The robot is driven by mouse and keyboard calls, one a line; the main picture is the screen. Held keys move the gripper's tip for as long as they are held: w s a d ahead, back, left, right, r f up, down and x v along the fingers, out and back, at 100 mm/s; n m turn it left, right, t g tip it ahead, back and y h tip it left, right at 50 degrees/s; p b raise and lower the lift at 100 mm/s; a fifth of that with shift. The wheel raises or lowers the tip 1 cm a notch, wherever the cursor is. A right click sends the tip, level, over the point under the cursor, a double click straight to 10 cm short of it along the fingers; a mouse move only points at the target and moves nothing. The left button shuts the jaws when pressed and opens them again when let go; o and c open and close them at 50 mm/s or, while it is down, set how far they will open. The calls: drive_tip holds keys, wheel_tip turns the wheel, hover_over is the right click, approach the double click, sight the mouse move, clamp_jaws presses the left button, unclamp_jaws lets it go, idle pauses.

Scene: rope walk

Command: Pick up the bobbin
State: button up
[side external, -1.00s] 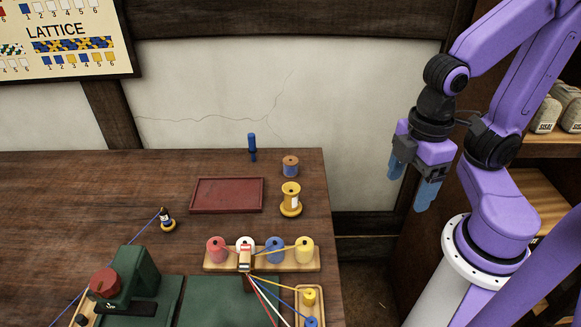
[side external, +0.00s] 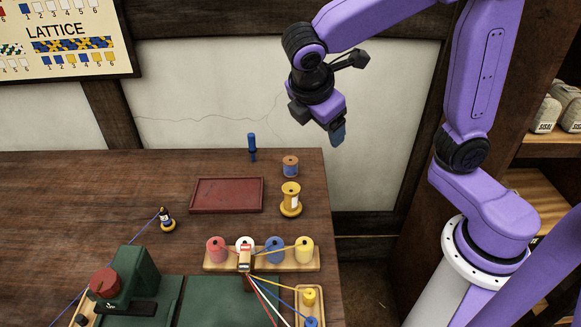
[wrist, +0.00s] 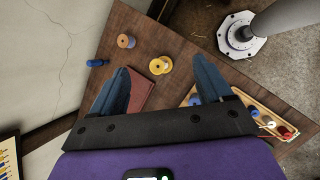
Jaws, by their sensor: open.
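A yellow bobbin (side external: 290,199) with a white label stands upright near the right edge of the wooden table. It also shows in the wrist view (wrist: 159,65), ahead of the gap between my fingers. A smaller wooden spool with blue winding (side external: 290,166) stands behind it and shows in the wrist view (wrist: 126,41). My gripper (side external: 338,132) is up in the air, above and to the right of both. Its blue fingers are apart and empty in the wrist view (wrist: 162,88).
A red tray (side external: 228,209) lies left of the yellow bobbin, and a blue upright tool (side external: 252,146) stands behind. In front is a wooden rack (side external: 262,264) of coloured spools with strands.

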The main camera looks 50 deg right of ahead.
drive_tip(key=w+a+n+h, duration=0.1)
drive_tip(key=w+n+h, duration=0.45)
drive_tip(key=w, duration=1.05)
drive_tip(key=m+h, duration=0.2)
approach(289, 164)
drive_tip(key=shift+n+t, duration=0.25)
drive_tip(key=shift+t, duration=0.05)
drive_tip(key=x, duration=1.4)
drive_tip(key=shift+w+a+f, duration=0.1)
drive_tip(key=shift+a+f, duration=0.05)
drive_tip(key=shift+f, duration=0.1)
drive_tip(key=c, duration=1)
